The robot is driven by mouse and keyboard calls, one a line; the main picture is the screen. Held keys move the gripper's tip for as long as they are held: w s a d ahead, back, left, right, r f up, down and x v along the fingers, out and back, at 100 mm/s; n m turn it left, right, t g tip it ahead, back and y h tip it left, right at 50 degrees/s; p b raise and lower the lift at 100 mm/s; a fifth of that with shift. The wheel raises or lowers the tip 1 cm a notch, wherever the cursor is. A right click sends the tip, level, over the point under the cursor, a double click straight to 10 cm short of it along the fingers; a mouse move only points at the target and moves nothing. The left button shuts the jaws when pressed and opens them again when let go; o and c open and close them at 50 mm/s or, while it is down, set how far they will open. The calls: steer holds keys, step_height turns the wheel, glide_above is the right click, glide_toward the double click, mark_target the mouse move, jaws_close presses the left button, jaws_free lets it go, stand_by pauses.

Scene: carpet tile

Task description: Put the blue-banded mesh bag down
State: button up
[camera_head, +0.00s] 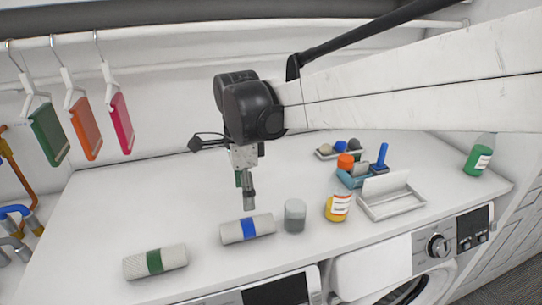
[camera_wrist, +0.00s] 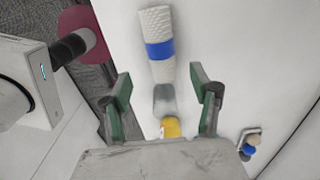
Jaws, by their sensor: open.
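The blue-banded mesh bag (camera_head: 247,228) is a white textured roll with a blue band, lying on the white counter. It also shows at the top of the wrist view (camera_wrist: 158,46). My gripper (camera_head: 249,205) hangs just above and behind the bag in the head view. In the wrist view my gripper (camera_wrist: 165,100) has its two green-lined fingers spread wide, with nothing held between them. The bag lies beyond the fingertips, apart from them as far as the wrist view shows.
A green-banded roll (camera_head: 155,261) lies to the left. A grey cup (camera_head: 295,216) and yellow jar (camera_head: 338,207) stand close right of the bag. A white tray (camera_head: 392,203), a blue caddy (camera_head: 353,180) and a green bottle (camera_head: 478,157) are farther right. The counter's left rear is clear.

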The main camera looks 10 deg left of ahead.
steer(key=s+d+r+n+t+y, duration=0.1)
steer(key=s+d+r+n+t, duration=0.15)
steer(key=d, duration=0.65)
steer(key=s+d+r+n+t, duration=0.1)
steer(key=s+d+r+n, duration=0.15)
steer(key=d, duration=0.65)
steer(key=s+d+f+n+t, duration=0.2)
steer(key=s+d+n, duration=0.2)
steer(key=d, duration=0.3)
steer(key=s+d+f+n+t+h, duration=0.1)
steer(key=s+d+f+n, duration=0.2)
steer(key=d, duration=0.4)
steer(key=s+n, duration=0.1)
steer(key=s, duration=0.1)
steer(key=shift+s+d+t, duration=0.15)
steer(key=shift+s+t, duration=0.2)
steer(key=shift+s, duration=0.05)
step_height(320, 180, down, 7)
steer(key=b, duration=0.7)
